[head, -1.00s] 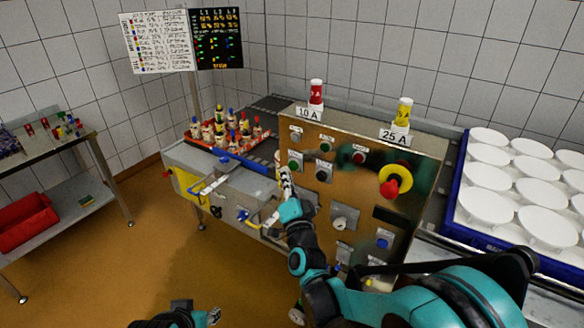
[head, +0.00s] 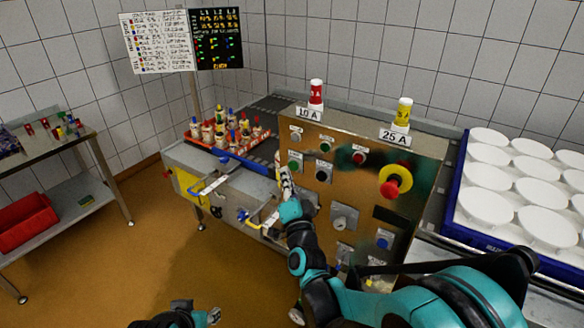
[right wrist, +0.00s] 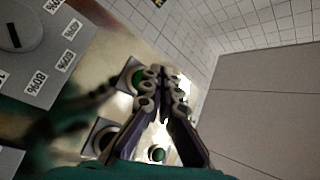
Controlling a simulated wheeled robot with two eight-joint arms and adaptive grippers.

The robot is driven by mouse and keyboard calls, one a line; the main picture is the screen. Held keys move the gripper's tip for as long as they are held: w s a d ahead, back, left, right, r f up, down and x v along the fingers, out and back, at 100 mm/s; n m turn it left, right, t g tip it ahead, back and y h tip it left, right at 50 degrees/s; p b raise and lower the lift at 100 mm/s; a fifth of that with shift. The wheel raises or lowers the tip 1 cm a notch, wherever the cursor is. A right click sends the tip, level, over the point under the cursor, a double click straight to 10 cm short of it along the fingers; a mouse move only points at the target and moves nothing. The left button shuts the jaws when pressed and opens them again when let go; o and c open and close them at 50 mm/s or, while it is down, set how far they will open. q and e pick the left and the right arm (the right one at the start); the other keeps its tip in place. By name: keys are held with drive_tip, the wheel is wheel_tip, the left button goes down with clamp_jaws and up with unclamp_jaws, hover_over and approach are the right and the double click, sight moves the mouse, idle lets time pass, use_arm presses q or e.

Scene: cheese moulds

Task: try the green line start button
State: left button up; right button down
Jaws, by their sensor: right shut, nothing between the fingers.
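The copper-coloured control panel (head: 372,213) carries several buttons. One green button (head: 294,166) sits at its left, and another green button (head: 326,146) is higher up. I cannot read which is the line start. My right gripper (head: 281,160) is shut and empty at the panel's left side, close to the lower-left green button. In the right wrist view, the shut fingertips (right wrist: 164,75) are beside a green button (right wrist: 137,78); I cannot tell whether they touch it. Another green button (right wrist: 157,154) shows between the fingers. My left gripper (head: 185,316) is partly in view at the bottom edge.
A red mushroom button on yellow (head: 396,180) and a red button (head: 359,158) are farther right on the panel. A blue tray (head: 459,190) of white moulds is at right.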

drive_tip(key=shift+w+d, duration=0.25)
drive_tip(key=shift+w, duration=0.1)
drive_tip(key=shift+w+d, duration=0.3)
drive_tip(key=shift+w, duration=0.1)
idle(0.9)
drive_tip(key=shift+s+a, duration=0.55)
drive_tip(key=shift+s, duration=0.2)
drive_tip(key=s+a, duration=0.1)
drive_tip(key=s, duration=0.1)
drive_tip(key=s+a, duration=0.2)
drive_tip(key=shift+b, duration=0.3)
idle(0.3)
drive_tip(key=shift+d, duration=0.1)
idle(0.4)
